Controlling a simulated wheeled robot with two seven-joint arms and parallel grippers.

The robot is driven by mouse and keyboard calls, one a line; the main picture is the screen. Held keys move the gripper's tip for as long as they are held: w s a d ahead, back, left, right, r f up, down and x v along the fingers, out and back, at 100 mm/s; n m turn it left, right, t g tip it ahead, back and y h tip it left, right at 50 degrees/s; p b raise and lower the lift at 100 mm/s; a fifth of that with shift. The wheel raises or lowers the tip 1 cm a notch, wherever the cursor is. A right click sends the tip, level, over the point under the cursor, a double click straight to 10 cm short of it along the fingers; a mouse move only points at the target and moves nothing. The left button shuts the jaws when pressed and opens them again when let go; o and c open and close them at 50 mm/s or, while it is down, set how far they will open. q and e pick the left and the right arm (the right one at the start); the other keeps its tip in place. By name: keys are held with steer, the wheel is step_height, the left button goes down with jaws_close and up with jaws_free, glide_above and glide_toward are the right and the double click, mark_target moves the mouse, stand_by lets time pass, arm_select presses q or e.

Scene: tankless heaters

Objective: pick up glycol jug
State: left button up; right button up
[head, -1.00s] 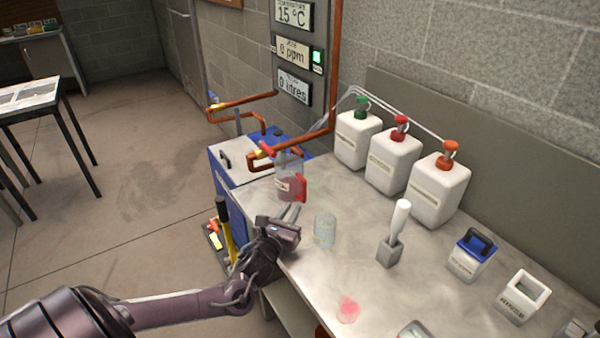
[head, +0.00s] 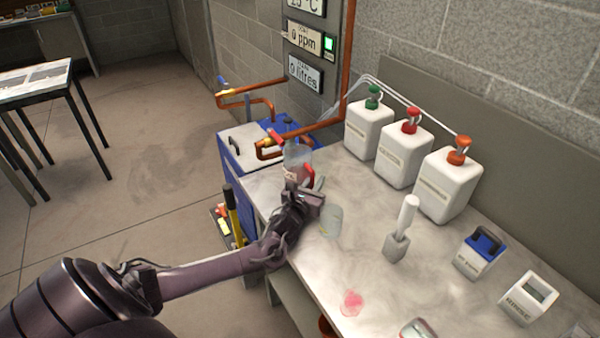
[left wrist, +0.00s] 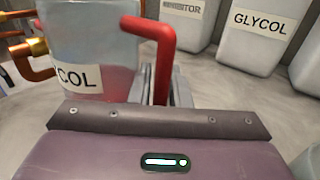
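The glycol jug (head: 298,157) is a clear jug with pinkish liquid and a red handle. It stands upright at the far left end of the metal bench. In the left wrist view the jug (left wrist: 95,45) fills the upper left, its label partly cut off to "COL". My left gripper (head: 305,186) is at the handle side of the jug. In the left wrist view its grey fingers (left wrist: 163,88) stand on either side of the lower part of the red handle and look open. Contact with the handle cannot be made out. My right gripper is not in view.
A clear beaker (head: 331,221) stands just right of my left gripper. White pump containers, including one with an orange pump (head: 448,185), line the wall. A white-handled tool (head: 402,230) stands in a grey holder. Copper pipes (head: 300,145) run close behind the jug.

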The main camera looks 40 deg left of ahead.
arm_select(q)
jaws_close()
steer(key=shift+r, duration=0.2)
